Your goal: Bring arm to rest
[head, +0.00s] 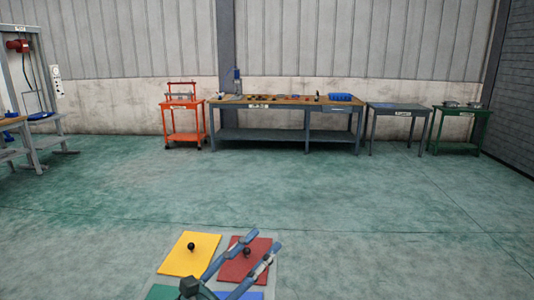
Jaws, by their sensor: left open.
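My left gripper (263,240) is at the bottom centre, its two blue-grey fingers apart and pointing up and to the right. I see nothing between the fingers. In the picture it overlaps the red square (232,270), which carries a black ball knob. Whether it touches the square I cannot tell. My right gripper is not in view.
A yellow square (187,262) with a black knob lies left of the red one; green and blue squares are partly cut off below. Along the far wall stand an orange cart (184,121), a long workbench (280,101), and two smaller tables. The floor between is clear.

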